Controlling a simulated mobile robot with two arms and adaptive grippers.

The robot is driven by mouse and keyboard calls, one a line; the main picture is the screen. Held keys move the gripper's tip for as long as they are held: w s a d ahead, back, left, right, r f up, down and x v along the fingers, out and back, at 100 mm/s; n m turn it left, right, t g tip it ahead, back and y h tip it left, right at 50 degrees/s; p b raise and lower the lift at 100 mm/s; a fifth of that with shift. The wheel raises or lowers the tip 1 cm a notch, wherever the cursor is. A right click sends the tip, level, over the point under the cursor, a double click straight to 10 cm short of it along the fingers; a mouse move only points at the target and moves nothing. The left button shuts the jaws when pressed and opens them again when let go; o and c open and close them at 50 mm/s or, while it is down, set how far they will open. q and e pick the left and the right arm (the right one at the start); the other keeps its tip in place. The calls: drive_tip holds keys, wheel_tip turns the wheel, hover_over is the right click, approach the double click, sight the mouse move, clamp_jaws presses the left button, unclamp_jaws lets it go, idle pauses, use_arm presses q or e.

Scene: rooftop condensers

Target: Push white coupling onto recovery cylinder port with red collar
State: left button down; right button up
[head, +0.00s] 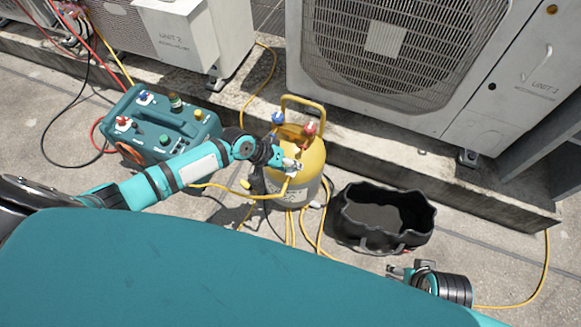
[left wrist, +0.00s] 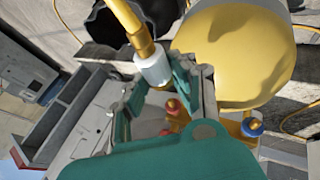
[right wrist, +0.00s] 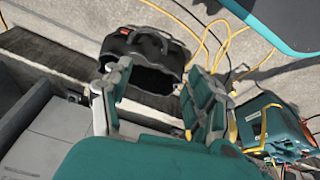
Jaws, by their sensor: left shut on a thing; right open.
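The recovery cylinder (head: 312,165) is yellow with a pale lower part and stands upright. Its top has a blue fitting (head: 278,118) and a red one (head: 310,128). In the left wrist view, the red collar (left wrist: 172,105) and blue collar (left wrist: 252,127) show on brass ports. My left gripper (head: 283,161) is shut on the white coupling (left wrist: 152,66), which has a yellow hose (left wrist: 131,25) on it. The coupling is close to the cylinder top; I cannot tell whether it touches a port. My right gripper (head: 408,271) is open and empty, in front of the bag.
An open black tool bag (head: 384,215) stands right of the cylinder. A teal machine (head: 160,125) with coloured fittings stands left. Large condenser units (head: 390,60) stand behind on a concrete ledge. Yellow hoses (head: 290,228) lie loose around the cylinder.

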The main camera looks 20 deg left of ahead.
sight(304, 146)
use_arm(q)
drive_tip(key=shift+w+b, duration=0.45)
drive_tip(key=shift+w, duration=0.15)
drive_tip(key=shift+w+d+b, duration=0.15)
drive_tip(key=shift+w+b, duration=0.6)
drive_tip(key=shift+w, duration=0.3)
use_arm(e)
drive_tip(key=v, duration=0.6)
drive_tip(key=shift+w+d, duration=0.1)
drive_tip(key=shift+d, duration=0.05)
drive_tip(key=shift+r, duration=0.2)
drive_tip(key=shift+r, duration=0.15)
use_arm(q)
drive_tip(key=shift+w, duration=0.85)
use_arm(e)
drive_tip(key=shift+f, duration=0.35)
use_arm(q)
drive_tip(key=shift+d+r, duration=0.1)
drive_tip(key=shift+d, duration=0.05)
use_arm(e)
drive_tip(key=shift+r, duration=0.35)
